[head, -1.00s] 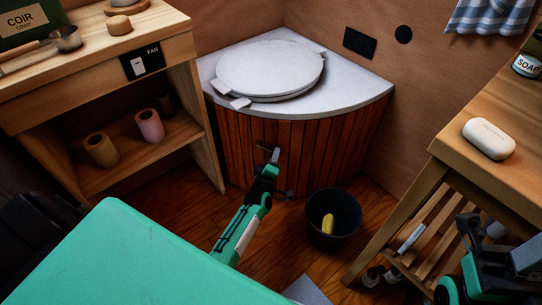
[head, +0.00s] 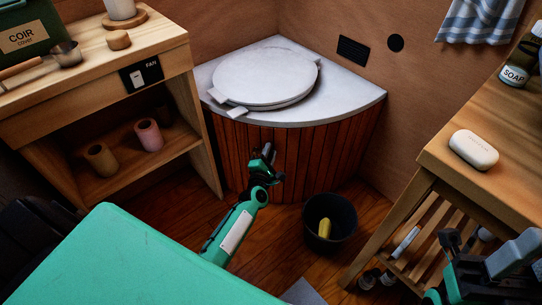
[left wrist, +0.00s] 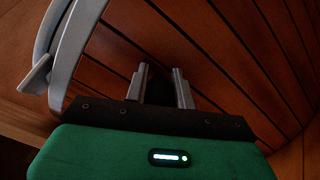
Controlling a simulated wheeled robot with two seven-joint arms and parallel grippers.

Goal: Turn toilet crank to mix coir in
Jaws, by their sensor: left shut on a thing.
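The toilet is a quarter-round unit with a wood-slat front (head: 335,155), a grey top (head: 360,92) and a round pale lid (head: 265,76). My left gripper (head: 265,155) is at the upper middle of the slat front, shut on the crank; the crank is mostly hidden by the gripper in the head view. In the left wrist view, the two fingers (left wrist: 160,88) stand close to the slats with a dark piece between them. My right gripper (head: 458,243) hangs at the lower right, away from the toilet; its jaw gap is unclear.
A black bucket (head: 329,223) with a yellow item stands on the floor right of my left arm. A shelf unit (head: 150,50) with a green coir box (head: 28,30) is at left. A wooden table (head: 500,115) with soap (head: 474,150) is at right.

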